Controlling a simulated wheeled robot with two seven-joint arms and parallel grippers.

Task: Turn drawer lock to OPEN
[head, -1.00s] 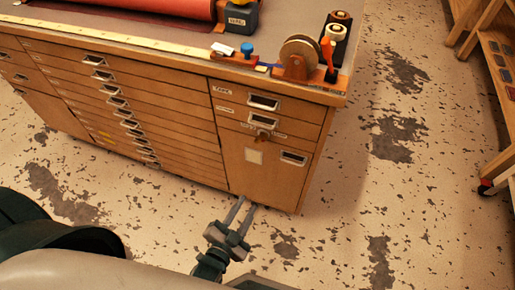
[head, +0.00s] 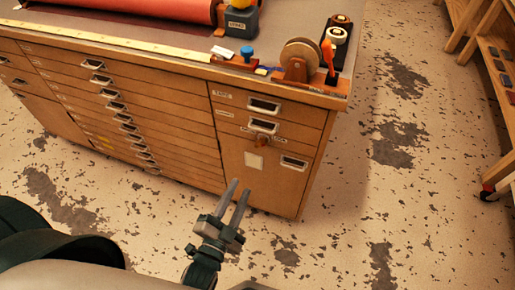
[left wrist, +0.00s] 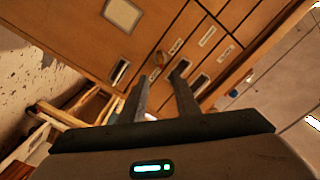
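The drawer lock (head: 262,141) is a small reddish-brown piece on the wooden cabinet (head: 285,190), just under the second drawer handle in the right-hand column. It also shows small in the left wrist view (left wrist: 156,71). Its exact turn and any OPEN marking are too small to read. My left gripper (head: 241,187) is open and empty, below and left of the lock. Its two fingers (left wrist: 160,95) point toward the cabinet front and are apart from the lock. My right gripper is not in view.
Metal handles (head: 263,106) (head: 293,162) stick out around the lock, and a pale square label (head: 254,160) is below it. A tape dispenser (head: 300,62) and a red roll (head: 150,8) are on the cabinet top. A wooden shelf (head: 495,100) stands at right; floor between is clear.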

